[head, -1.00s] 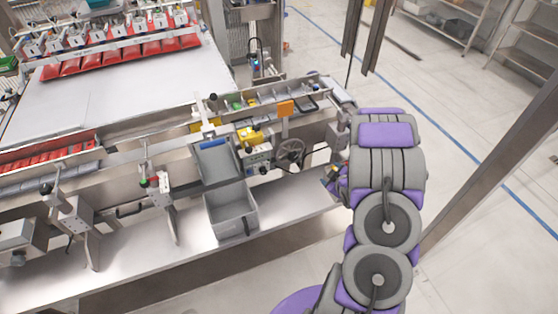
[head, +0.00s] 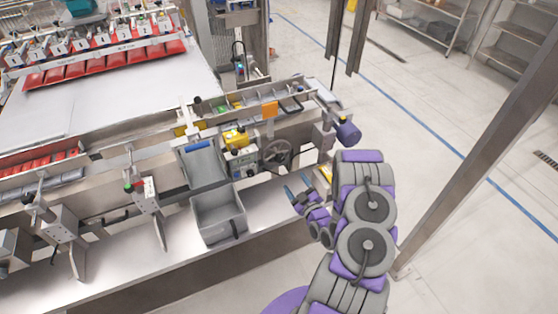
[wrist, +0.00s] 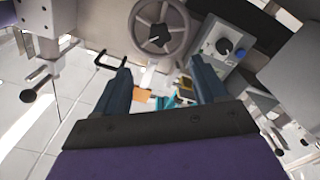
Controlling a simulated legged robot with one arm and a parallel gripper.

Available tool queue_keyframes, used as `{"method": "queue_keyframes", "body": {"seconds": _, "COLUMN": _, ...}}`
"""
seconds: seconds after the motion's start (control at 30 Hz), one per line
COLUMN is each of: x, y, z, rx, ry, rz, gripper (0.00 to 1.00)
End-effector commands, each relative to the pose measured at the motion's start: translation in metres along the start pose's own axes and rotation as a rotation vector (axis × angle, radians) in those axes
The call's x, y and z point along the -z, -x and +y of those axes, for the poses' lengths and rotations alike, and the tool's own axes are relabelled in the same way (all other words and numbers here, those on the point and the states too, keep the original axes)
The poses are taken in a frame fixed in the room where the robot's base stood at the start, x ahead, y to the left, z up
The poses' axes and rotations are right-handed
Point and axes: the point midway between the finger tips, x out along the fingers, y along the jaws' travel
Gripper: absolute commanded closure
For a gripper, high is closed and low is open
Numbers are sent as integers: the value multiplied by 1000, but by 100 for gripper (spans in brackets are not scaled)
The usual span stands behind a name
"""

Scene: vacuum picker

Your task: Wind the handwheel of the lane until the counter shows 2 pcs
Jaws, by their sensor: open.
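The handwheel (head: 276,153) is a dark spoked wheel on the front of the lane. It also shows in the wrist view (wrist: 158,29) at the top middle, beyond the fingers, with a dark hub. My gripper (head: 296,187) is open and empty, below and slightly right of the handwheel, apart from it. In the wrist view my gripper (wrist: 160,88) shows its two dark fingers spread apart. A control box (head: 243,163) with a dark knob sits left of the wheel; it also shows in the wrist view (wrist: 222,48). I cannot read a counter.
A grey bin (head: 218,216) stands on the lower shelf left of the wheel, below a tilted grey tray (head: 202,165). A yellow part (head: 236,138) and an orange plate (head: 269,109) are on the lane. A steel post (head: 480,150) rises at right; floor beside the machine is clear.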

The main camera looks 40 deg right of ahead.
Motion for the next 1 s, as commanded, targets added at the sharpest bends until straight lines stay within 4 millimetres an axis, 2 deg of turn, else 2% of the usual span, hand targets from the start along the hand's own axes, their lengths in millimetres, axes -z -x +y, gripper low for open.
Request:
{"method": "queue_keyframes", "body": {"seconds": 0.6, "x": 0, "y": -115, "z": -1, "rx": 1, "ry": 0, "rz": 2, "gripper": 28}}
{"method": "queue_keyframes", "body": {"seconds": 0.8, "x": -1, "y": -138, "z": 0, "rx": 1, "ry": 1, "rz": 1, "gripper": 28}}
{"method": "queue_keyframes", "body": {"seconds": 1.0, "x": 0, "y": -144, "z": 0, "rx": 1, "ry": 0, "rz": -1, "gripper": 28}}
